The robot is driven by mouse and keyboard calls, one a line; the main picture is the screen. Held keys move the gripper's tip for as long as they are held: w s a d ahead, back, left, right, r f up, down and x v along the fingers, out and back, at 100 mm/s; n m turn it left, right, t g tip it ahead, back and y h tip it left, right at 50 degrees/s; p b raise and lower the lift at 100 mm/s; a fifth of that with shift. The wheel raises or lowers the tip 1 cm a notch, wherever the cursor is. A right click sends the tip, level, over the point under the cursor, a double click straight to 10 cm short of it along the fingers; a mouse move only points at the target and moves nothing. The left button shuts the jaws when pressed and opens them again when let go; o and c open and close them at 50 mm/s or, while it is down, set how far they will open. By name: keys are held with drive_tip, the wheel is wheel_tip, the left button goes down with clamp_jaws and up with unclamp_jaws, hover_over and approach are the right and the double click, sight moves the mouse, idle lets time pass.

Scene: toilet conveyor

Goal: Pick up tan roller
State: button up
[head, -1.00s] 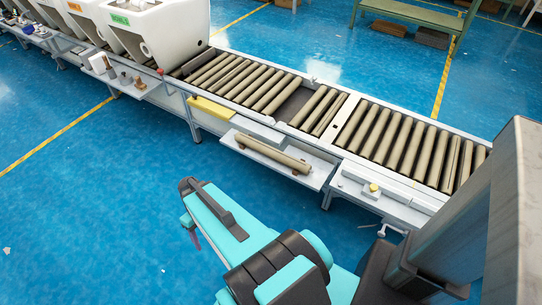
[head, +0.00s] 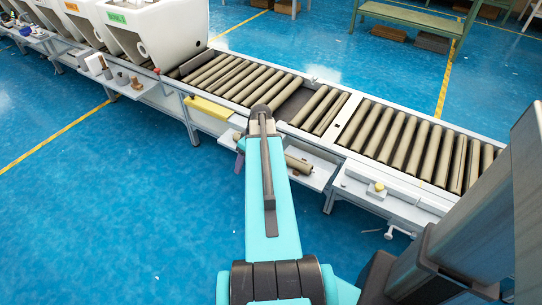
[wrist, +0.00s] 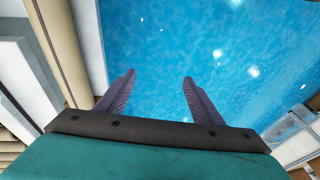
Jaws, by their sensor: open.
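The tan roller (head: 299,164) lies on a white side shelf (head: 318,178) below the conveyor. My arm hides the roller's middle in the head view, and its right end shows past the arm. In the wrist view the tan roller (wrist: 59,45) runs down the left side on the pale shelf. My gripper (wrist: 159,77) is open and empty, with its purple fingers pointing over blue floor. The roller is to the left of both fingers and not between them. In the head view one purple finger (head: 239,162) shows beside the shelf, mostly hidden by my arm.
The conveyor (head: 338,133) carries several similar tan rollers, with a gap near its middle. A yellow block (head: 209,107) and a small yellow knob (head: 379,187) are along its near side. White toilets (head: 160,35) stand at the left. The blue floor in front is clear.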

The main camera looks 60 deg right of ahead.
drive_tip(key=s+d+r+t+h+b, duration=0.1)
drive_tip(key=s+d+r, duration=0.3)
drive_tip(key=d, duration=0.3)
drive_tip(key=s+d+r+t+b, duration=0.1)
drive_tip(key=s+d+r, duration=0.2)
drive_tip(key=s+d, duration=0.2)
drive_tip(key=shift+d+r+h+b, duration=0.4)
drive_tip(key=shift+d, duration=0.85)
drive_tip(key=shift+b+x, duration=0.5)
drive_tip(key=shift+x, duration=3.8)
drive_tip(key=shift+s, duration=0.1)
drive_tip(key=shift+f, duration=0.15)
drive_tip(key=shift+b+x, duration=0.45)
drive_tip(key=shift+x, duration=2.05)
drive_tip(key=shift+d, duration=0.15)
clamp_jaws()
